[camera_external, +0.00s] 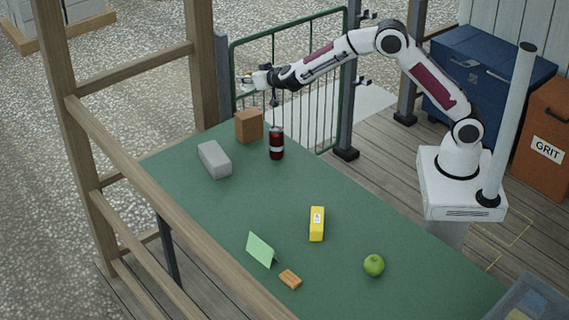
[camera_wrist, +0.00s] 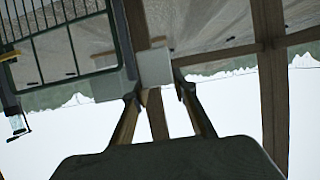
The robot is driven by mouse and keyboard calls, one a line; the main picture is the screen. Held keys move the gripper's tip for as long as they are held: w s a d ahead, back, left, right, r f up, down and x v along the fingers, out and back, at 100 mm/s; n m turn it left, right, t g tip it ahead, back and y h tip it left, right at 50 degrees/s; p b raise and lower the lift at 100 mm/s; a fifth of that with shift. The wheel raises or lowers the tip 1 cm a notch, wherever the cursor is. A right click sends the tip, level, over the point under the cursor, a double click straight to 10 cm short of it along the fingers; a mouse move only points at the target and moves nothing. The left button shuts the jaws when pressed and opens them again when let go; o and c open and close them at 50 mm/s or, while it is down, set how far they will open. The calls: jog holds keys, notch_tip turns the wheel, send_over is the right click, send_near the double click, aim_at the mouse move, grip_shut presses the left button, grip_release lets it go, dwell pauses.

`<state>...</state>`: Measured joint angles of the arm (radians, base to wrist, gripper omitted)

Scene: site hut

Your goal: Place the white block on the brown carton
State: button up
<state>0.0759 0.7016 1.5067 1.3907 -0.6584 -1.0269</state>
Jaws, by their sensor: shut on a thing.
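My gripper (camera_external: 252,80) is at the far end of the table, above and slightly right of the brown carton in the external view. It is shut on a small white block (camera_external: 247,84). In the wrist view the white block (camera_wrist: 155,67) sits between the two fingertips (camera_wrist: 156,85), against a background of sky and ground. The brown carton (camera_external: 249,126) stands upright on the green table near its far edge. The held block is clear of the carton, with a gap between them.
On the green table (camera_external: 235,225) a dark red bottle (camera_external: 276,143) stands close right of the carton, and a grey block (camera_external: 214,159) lies to its left. A yellow box (camera_external: 317,223), green card (camera_external: 261,250), orange-brown block (camera_external: 290,279) and green apple (camera_external: 374,265) are nearer. A green railing (camera_external: 300,120) stands behind.

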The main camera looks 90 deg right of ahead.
jog(key=shift+f, duration=0.1)
send_over(248, 113)
jog(key=shift+f, duration=3.05)
jog(key=shift+f, duration=0.15)
jog(key=shift+f, duration=1.75)
jog(key=o, duration=1.1)
jog(key=shift+f, duration=0.1)
jog(key=shift+o, duration=0.2)
jog(key=shift+s+a+r, duration=0.4)
jog(key=shift+s, duration=0.05)
jog(key=v, duration=1)
jog(key=shift+s+a, duration=0.2)
